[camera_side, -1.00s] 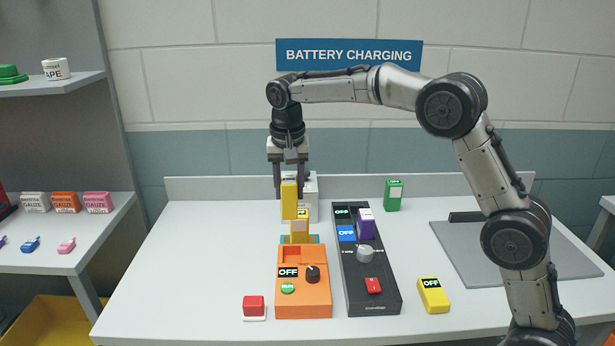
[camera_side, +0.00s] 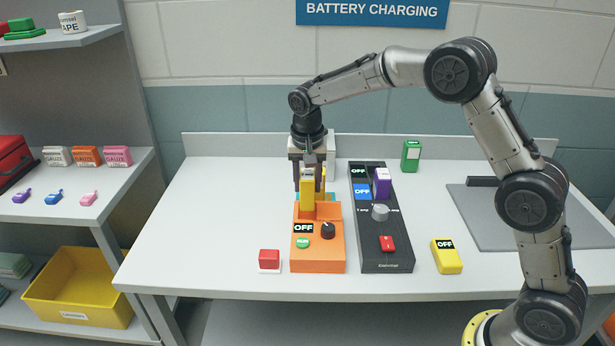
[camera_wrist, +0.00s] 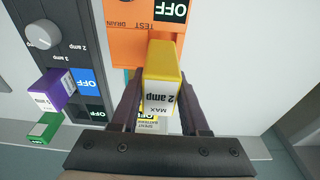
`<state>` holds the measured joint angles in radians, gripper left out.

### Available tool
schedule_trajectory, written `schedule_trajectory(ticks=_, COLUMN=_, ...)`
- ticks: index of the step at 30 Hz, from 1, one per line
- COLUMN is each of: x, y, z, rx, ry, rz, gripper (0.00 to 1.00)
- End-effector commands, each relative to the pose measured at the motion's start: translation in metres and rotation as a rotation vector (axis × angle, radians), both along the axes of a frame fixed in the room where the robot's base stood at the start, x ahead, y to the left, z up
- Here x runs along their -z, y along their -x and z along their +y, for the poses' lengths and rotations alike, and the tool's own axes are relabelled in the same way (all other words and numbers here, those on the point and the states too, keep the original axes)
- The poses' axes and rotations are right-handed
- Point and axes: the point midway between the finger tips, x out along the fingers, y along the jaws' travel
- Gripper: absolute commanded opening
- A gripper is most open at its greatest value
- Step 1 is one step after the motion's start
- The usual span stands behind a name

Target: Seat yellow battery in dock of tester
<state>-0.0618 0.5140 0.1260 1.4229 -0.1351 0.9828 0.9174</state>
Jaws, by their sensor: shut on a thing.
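My gripper (camera_side: 309,188) is shut on the yellow battery (camera_side: 307,192) and holds it upright at the back of the orange tester (camera_side: 318,264). The wrist view shows the battery (camera_wrist: 162,75), marked "2 amp MAX", between the fingers of my gripper (camera_wrist: 160,108). In the side view the battery's lower end is at the tester's dock (camera_side: 308,214). I cannot tell how deep it sits or whether it touches the dock floor. The tester (camera_wrist: 130,50) has an OFF display, a green button and a dark knob.
A black charger (camera_side: 386,254) with a purple battery (camera_side: 382,183) stands close on the right. A yellow block marked OFF (camera_side: 447,258) is farther right, and a red button (camera_side: 269,260) is left. A green battery (camera_side: 411,156) stands behind. The bench's left side is clear.

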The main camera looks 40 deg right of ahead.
Motion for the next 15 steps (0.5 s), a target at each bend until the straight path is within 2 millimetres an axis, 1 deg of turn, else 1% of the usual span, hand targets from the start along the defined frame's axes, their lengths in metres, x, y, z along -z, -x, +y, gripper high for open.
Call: schedule_trajectory(ticks=15, x=0.027, y=0.000, z=0.000, rx=-0.001, ry=0.000, rz=-0.001, gripper=0.00)
